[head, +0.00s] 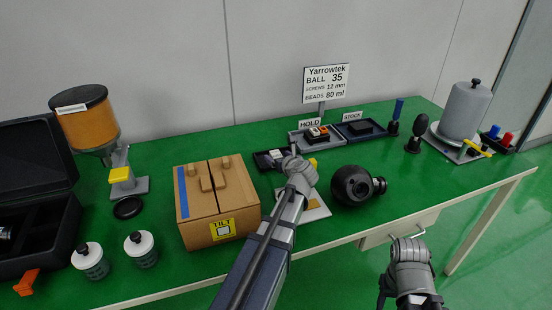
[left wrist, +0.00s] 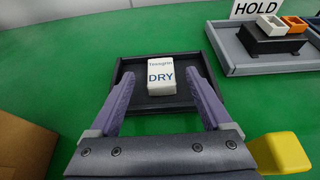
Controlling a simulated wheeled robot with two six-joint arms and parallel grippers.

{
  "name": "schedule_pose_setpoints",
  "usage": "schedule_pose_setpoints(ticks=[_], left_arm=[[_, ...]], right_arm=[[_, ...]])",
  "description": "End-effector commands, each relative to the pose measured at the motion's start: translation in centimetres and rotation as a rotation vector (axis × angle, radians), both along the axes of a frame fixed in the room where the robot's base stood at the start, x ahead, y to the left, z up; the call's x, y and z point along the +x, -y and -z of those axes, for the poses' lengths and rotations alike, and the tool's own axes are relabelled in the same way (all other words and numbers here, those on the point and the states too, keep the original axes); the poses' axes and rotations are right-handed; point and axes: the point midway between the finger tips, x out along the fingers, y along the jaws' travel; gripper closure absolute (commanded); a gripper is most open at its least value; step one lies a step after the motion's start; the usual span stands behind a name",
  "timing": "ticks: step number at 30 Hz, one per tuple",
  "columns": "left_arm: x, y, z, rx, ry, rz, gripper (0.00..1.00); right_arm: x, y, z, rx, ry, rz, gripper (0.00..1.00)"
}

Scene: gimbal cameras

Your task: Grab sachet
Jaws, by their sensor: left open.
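The sachet is a small white packet marked DRY; in the left wrist view the sachet (left wrist: 160,76) lies in a shallow black tray (left wrist: 124,100). In the head view the sachet (head: 275,154) shows small in its tray (head: 262,163), partly behind my left gripper. My left gripper (head: 290,150) is open and empty. In the left wrist view its two purple fingers (left wrist: 156,95) stand apart, one on each side of the sachet in the picture, not visibly touching it. My right arm's end (head: 408,262) is low at the right, before the bench; its jaws are not clear.
A cardboard box (head: 208,230) stands left of my left arm. A dark ball-shaped device (head: 352,185) is to its right. The HOLD tray (head: 300,142) and STOCK tray (head: 378,136) sit behind. A yellow block (left wrist: 281,153) is near the gripper.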

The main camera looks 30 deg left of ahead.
Motion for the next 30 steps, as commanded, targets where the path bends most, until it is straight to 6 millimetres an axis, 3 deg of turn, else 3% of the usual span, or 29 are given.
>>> schedule_pose_setpoints(ticks=[6,14,30], left_arm=[[2.2,-2.2,1.2,0.000,0.000,0.000,0.18],[2.2,-2.4,1.2,0.000,0.000,0.002,0.19],[2.2,-2.4,1.2,0.000,0.000,0.002,0.79]], right_arm=[[0.0,0.0,1.2,0.000,0.000,0.000,0.50],[0.0,0.0,1.2,0.000,0.000,0.000,0.50],[0.0,0.0,1.2,0.000,0.000,0.000,0.50]])
